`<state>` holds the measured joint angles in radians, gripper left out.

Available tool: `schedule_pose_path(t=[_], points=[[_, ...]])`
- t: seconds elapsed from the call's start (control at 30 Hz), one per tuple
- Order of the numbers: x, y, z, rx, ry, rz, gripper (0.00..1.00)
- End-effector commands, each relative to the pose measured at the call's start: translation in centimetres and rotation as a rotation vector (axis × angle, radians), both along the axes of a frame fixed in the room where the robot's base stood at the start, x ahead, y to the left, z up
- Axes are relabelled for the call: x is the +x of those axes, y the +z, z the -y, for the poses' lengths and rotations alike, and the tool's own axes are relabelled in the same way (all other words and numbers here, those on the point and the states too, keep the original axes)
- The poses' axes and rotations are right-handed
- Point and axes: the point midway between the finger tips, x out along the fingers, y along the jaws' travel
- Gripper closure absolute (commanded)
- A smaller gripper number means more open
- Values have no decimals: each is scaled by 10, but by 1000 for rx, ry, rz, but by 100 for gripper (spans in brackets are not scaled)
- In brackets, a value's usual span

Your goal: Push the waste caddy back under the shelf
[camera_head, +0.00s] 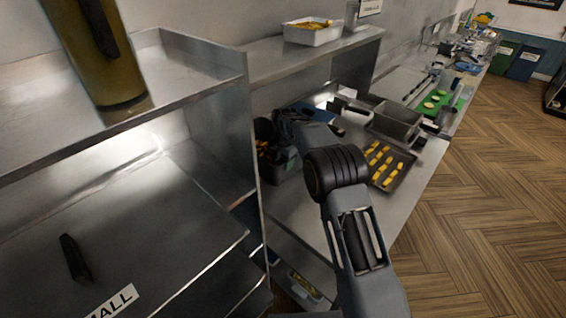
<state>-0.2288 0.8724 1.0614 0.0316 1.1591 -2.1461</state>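The waste caddy (281,171) is a dark grey open-topped bin. It stands on the steel counter near the left side panel, with dark and orange-yellow scraps showing inside. The steel shelf (347,45) runs above the counter against the wall. How much of the caddy is under the shelf I cannot tell from this angle. My arm reaches over the counter from the front. My gripper (284,124) is at the upper right of the caddy, overlapping its rim in the picture. Its fingers are dark and small, so I cannot tell whether they are open or touch the caddy.
A tray of yellow sticks (408,163) lies right of my arm, with steel pans (396,122) behind it. A white tub (312,33) stands on the shelf. A steel side panel (228,110) borders the caddy's left. The wooden floor at right is clear.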

Motion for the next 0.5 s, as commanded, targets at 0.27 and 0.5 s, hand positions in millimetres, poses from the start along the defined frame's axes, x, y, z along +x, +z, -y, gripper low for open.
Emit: schedule_pose_path(t=[0.27, 0.5], points=[[0, 0, 1, -1, -1, 1, 53], [0, 6, 1, -2, 0, -1, 53]])
